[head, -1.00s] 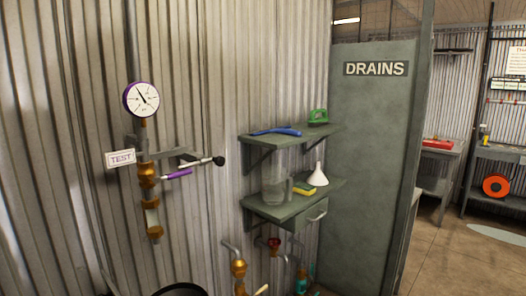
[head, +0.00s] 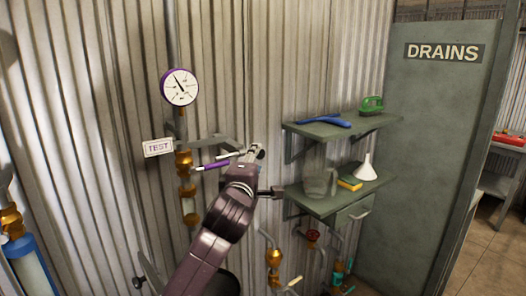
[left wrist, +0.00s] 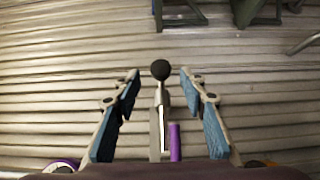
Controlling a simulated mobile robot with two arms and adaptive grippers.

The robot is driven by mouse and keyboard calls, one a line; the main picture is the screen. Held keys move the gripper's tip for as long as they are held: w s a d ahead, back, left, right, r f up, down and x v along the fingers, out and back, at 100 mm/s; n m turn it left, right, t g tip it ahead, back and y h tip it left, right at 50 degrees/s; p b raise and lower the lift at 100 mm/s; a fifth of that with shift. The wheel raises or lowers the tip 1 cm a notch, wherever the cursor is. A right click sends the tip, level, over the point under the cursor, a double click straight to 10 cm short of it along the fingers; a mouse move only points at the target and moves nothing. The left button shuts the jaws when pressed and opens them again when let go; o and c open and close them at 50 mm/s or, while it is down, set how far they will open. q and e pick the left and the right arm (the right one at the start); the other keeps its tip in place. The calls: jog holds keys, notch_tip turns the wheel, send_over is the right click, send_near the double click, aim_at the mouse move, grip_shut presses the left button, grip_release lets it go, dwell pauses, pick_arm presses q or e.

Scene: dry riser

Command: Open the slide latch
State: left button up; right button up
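A pale rod with a black ball knob (left wrist: 160,69), which looks like the slide latch's handle, sticks out from the wall fitting below the gauge. In the left wrist view the knob lies between the tips of my left gripper (left wrist: 160,82). The fingers are spread wide on both sides, apart from the rod. A purple lever (left wrist: 175,142) lies just right of the rod. In the head view my left gripper (head: 254,164) is at the rod's outer end and partly hides it; the purple lever (head: 213,165) is left of it. My right gripper is not in view.
A gauge (head: 180,86) and a TEST tag (head: 158,147) are left of my arm. Green-grey shelves (head: 342,128) with a blue tool (head: 324,121), a jug (head: 318,183) and a funnel (head: 365,168) stand close to the right. Pipes and valves (head: 274,257) are below.

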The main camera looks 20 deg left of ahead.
aim_at(259, 156)
pick_arm(q)
jog(key=shift+w+a+p, duration=0.15)
jog(key=shift+w+p, duration=0.2)
jog(key=shift+w, duration=1)
jog(key=shift+w+a+p, duration=0.15)
jog(key=shift+w+p, duration=0.2)
jog(key=shift+w, duration=0.95)
jog(key=shift+f, duration=0.1)
grip_shut()
